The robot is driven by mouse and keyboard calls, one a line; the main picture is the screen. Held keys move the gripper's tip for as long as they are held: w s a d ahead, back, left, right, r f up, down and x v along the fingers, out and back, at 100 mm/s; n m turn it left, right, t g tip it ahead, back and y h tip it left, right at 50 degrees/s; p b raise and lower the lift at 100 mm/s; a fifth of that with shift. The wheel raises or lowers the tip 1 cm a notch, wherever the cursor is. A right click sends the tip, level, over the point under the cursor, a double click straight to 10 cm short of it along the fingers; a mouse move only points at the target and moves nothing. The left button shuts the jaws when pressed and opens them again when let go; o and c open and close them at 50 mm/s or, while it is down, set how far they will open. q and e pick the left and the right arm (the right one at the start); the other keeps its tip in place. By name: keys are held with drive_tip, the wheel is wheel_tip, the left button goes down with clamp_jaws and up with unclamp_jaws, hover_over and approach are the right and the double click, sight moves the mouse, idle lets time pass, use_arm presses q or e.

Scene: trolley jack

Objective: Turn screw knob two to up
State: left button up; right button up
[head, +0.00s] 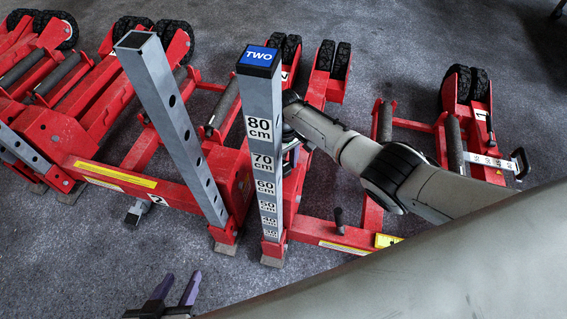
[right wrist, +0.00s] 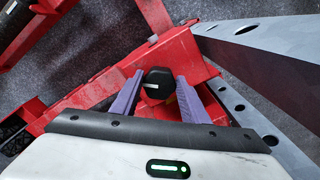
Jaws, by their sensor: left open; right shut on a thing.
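The black screw knob (right wrist: 157,88) with a short white mark sits on a red jack part in the right wrist view. My right gripper (right wrist: 159,77) has its purple fingers on both sides of the knob, shut on it. The mark lies nearly level in that view. In the head view the grey post (head: 259,155) with a blue TWO cap (head: 259,56) hides the knob and most of my right gripper. My left gripper (head: 179,283) is open and empty above the floor at the bottom, apart from the jacks.
A second grey post (head: 165,110) with holes leans left of the TWO post. Red jack frames (head: 120,180) with black wheels (head: 341,60) fill the back and left. Another black knob (head: 339,221) stands on the frame at right. Grey floor (head: 60,260) is clear at lower left.

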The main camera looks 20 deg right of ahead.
drive_tip(key=shift+n, duration=0.9)
drive_tip(key=n, duration=0.5)
drive_tip(key=shift+w+d+n, duration=0.1)
drive_tip(key=shift+d+n, duration=0.05)
drive_tip(key=shift+n, duration=0.25)
drive_tip(key=o, duration=1.1)
